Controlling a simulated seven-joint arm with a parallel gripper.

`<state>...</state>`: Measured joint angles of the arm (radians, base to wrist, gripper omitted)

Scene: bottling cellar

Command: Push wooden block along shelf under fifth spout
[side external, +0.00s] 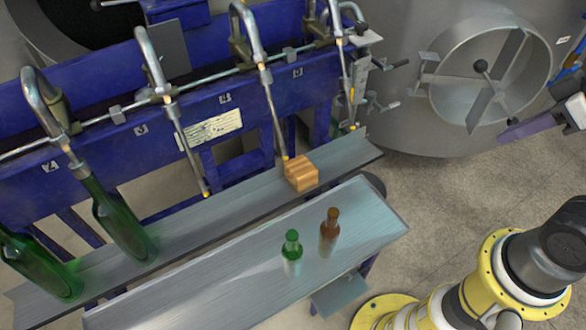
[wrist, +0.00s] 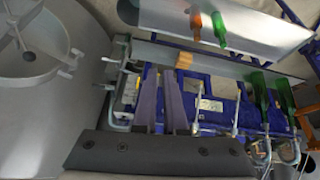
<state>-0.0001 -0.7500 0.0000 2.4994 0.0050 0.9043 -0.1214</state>
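The wooden block (side external: 301,174) sits on the grey metal shelf (side external: 222,200), beside the lower tip of the spout (side external: 273,110) near the plate that seems to read 4. The spout to its right (side external: 346,75), near the plate that seems to read 5, hangs over the shelf's right end. The block also shows in the wrist view (wrist: 184,60). My gripper (side external: 506,136) is at the right edge of the side view, well away from the block. In the wrist view its two fingers (wrist: 159,70) are close together, holding nothing; whether they touch is unclear.
Tall green bottles (side external: 122,222) stand at the shelf's left end. A small green bottle (side external: 292,250) and a brown one (side external: 329,228) stand on the front ledge (side external: 190,290). A large steel tank (side external: 420,120) is at the right. The shelf right of the block is clear.

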